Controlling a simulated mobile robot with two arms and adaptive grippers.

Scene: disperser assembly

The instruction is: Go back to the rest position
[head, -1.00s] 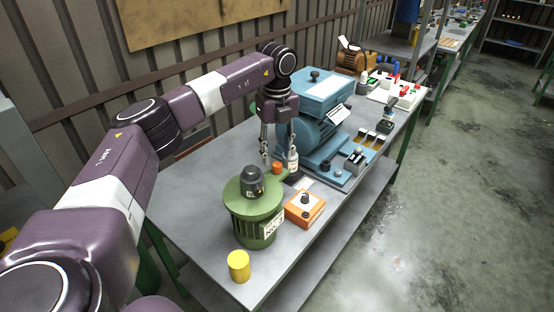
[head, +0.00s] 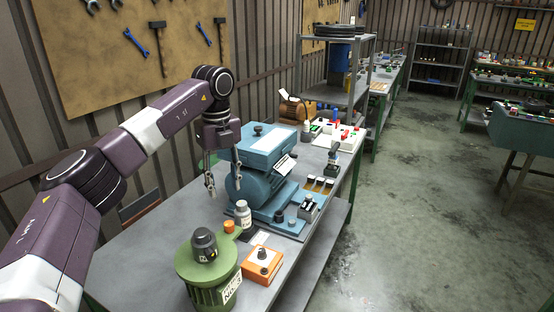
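My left gripper (head: 224,178) hangs from my purple and white arm, pointing down over the workbench. Its two fingers are spread apart with nothing between them. It is behind and above a small white bottle (head: 243,216), apart from it, and beside the blue machine (head: 262,170). The green disperser body (head: 207,276) with a dark cap stands at the bench's near end, labelled on its side. My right gripper is not in view.
An orange box (head: 262,264) with a black knob sits right of the green body. Red and white parts (head: 338,136) lie at the bench's far end. A grey shelf stands behind. The concrete floor (head: 410,220) to the right is clear.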

